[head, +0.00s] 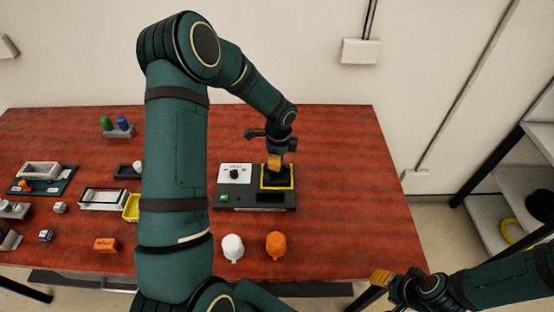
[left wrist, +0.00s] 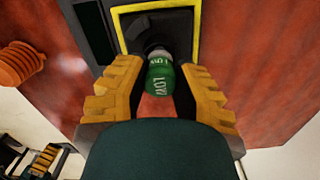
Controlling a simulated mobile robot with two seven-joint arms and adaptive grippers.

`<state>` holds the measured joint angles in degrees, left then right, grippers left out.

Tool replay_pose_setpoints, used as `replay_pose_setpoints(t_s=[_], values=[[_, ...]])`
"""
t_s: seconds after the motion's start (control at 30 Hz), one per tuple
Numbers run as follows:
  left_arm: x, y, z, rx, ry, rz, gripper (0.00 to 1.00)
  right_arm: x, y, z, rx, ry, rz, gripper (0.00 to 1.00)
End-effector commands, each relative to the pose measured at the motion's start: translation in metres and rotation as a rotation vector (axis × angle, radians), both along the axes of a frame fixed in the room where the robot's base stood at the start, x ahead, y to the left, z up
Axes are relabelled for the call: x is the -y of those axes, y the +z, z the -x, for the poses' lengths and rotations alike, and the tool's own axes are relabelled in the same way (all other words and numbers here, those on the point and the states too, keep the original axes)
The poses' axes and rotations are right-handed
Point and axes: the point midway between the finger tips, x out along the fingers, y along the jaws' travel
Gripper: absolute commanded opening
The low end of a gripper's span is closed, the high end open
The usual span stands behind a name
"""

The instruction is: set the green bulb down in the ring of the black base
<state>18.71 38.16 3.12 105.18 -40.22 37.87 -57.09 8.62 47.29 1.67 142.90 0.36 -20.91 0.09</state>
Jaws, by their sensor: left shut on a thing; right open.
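My left gripper (head: 275,162) is over the yellow-edged square on the right part of a dark device on the table. In the left wrist view its yellow fingers (left wrist: 160,95) are shut on the green bulb (left wrist: 160,78), which has white lettering. The black base (left wrist: 150,28) lies inside the yellow frame, just beyond the bulb. The bulb's lower end is at the base's ring, which is partly hidden; I cannot tell whether it is seated. In the head view the gripper hides the bulb. My right gripper (head: 384,280) is open and empty off the table's right front corner.
A white bulb (head: 232,247) and an orange bulb (head: 276,244) stand in front of the dark device (head: 228,202). Trays and small boxes fill the table's left side. The table (head: 350,190) is clear to the right.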

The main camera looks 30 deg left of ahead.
Motion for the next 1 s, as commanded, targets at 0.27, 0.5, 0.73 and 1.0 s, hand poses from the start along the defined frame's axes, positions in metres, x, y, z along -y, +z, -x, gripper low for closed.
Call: replay_pose_setpoints(t_s=[0.27,0.5,0.73,1.0], values=[[0.000,-0.002,0.000,0.000,0.000,0.000,0.00,0.000,-0.002,0.000,0.000,0.000,0.000,0.47],[0.000,-0.009,0.000,0.000,0.000,0.000,0.00,0.000,-0.007,0.000,0.000,0.000,0.000,0.47],[0.000,-0.012,0.000,0.000,0.000,0.000,0.00,0.000,-0.009,0.000,0.000,0.000,0.000,0.47],[0.000,-0.012,0.000,0.000,0.000,0.000,0.00,0.000,-0.009,0.000,0.000,0.000,0.000,0.47]])
